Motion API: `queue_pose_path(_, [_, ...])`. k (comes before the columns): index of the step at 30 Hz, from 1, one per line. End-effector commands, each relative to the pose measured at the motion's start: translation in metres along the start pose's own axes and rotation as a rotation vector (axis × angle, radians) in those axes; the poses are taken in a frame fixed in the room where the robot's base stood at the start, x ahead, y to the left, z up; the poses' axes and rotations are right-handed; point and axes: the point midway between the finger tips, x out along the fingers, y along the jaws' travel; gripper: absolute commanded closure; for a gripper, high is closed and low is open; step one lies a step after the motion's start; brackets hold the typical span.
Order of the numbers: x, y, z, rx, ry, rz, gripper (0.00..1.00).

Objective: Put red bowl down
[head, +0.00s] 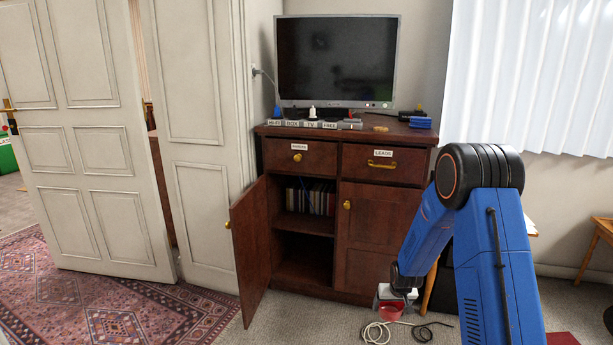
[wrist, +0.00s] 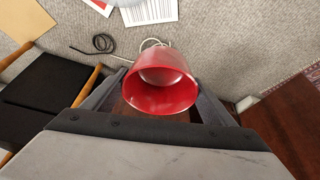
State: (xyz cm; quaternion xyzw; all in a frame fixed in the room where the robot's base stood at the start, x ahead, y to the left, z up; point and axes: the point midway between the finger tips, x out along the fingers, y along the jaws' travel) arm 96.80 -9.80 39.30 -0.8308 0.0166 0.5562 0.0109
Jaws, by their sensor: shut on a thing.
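The red bowl (wrist: 160,97) sits between the dark fingers of my gripper (wrist: 163,88) in the wrist view, its open rim facing the camera. My gripper is shut on it. Carpet shows beyond the bowl; I cannot tell how high above the floor it is. In the head view the red bowl (head: 391,310) shows small below the end of my blue arm, in front of the cabinet's right door.
The dark wood cabinet (head: 365,240) has its left door (head: 250,248) open. A black cable (head: 424,331) and a pale cable (head: 374,333) lie on the carpet. Papers (wrist: 150,10) lie beyond the bowl. A chair with black cushions (wrist: 38,110) stands at left.

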Motion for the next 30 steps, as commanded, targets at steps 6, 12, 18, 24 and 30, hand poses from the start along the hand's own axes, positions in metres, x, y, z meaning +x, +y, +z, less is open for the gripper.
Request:
queue_pose_path(6, [0.035, -0.02, 0.071, -0.028, -0.003, -0.012, 0.52])
queue_pose_path(12, [0.043, -0.025, 0.092, -0.036, 0.002, -0.015, 0.52])
queue_pose_path(18, [0.043, -0.026, 0.093, -0.037, 0.003, -0.016, 0.52])
queue_pose_path(24, [0.043, -0.026, 0.093, -0.037, 0.003, -0.015, 0.52])
queue_pose_path(30, [0.043, -0.026, 0.093, -0.037, 0.002, -0.015, 0.52])
